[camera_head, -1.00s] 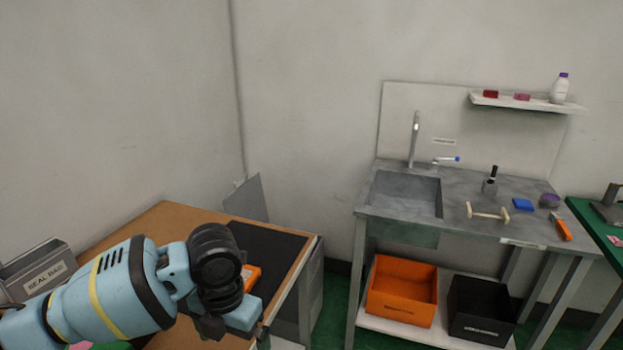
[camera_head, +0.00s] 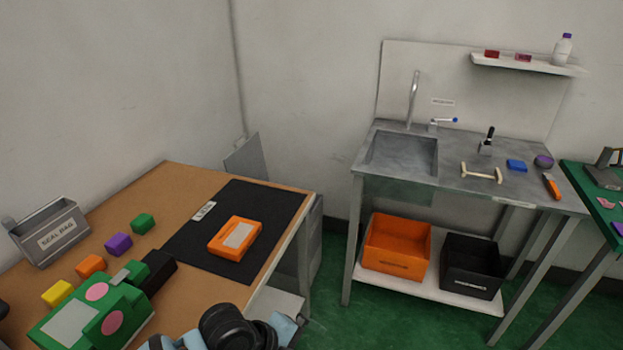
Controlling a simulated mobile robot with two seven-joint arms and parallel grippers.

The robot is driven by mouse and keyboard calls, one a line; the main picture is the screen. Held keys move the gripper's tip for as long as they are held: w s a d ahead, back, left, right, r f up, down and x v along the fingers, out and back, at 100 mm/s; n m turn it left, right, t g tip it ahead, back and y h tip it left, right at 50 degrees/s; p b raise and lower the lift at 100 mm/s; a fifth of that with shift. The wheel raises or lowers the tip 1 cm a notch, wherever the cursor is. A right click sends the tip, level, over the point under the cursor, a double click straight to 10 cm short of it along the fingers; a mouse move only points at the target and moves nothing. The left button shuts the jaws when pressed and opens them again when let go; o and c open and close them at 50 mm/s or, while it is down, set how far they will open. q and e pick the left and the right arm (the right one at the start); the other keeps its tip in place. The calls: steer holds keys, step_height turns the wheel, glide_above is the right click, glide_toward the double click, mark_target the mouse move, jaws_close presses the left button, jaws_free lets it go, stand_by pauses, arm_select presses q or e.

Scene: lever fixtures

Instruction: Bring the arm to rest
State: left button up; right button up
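My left arm is low at the bottom edge, in front of the wooden table. Its black wrist joint and a light-blue hand part (camera_head: 284,328) show there. The fingers are cut off or hidden, so I cannot tell their opening. Nothing is seen held. My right gripper is not in view.
The wooden table (camera_head: 170,185) holds an orange device (camera_head: 235,238) on a black mat (camera_head: 265,200), several coloured blocks, a green machine (camera_head: 95,310) and a grey "SEAL BAG" bin (camera_head: 50,232). Orange (camera_head: 397,250) and black (camera_head: 472,268) crates stand under the sink counter. Green floor lies between.

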arm_select(q)
steer(key=s+a+f+n+t+y, duration=0.1)
steer(key=s+a+f+n+t, duration=0.1)
steer(key=s+a+f+n, duration=0.2)
steer(key=s+a+f+n+t+y, duration=0.2)
steer(key=s+a+f+n, duration=0.3)
steer(key=s+a+n, duration=0.3)
steer(key=s+a+f+n+t+y+p, duration=0.1)
steer(key=s+a+f+n, duration=0.3)
steer(key=s+n, duration=0.7)
steer(key=shift+a+f+n+t+y, duration=0.25)
steer(key=shift+a+n+t+y, duration=0.35)
steer(key=shift+a+n, duration=0.35)
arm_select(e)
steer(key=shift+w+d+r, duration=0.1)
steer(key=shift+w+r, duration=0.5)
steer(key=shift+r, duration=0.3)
arm_select(q)
steer(key=shift+a, duration=0.1)
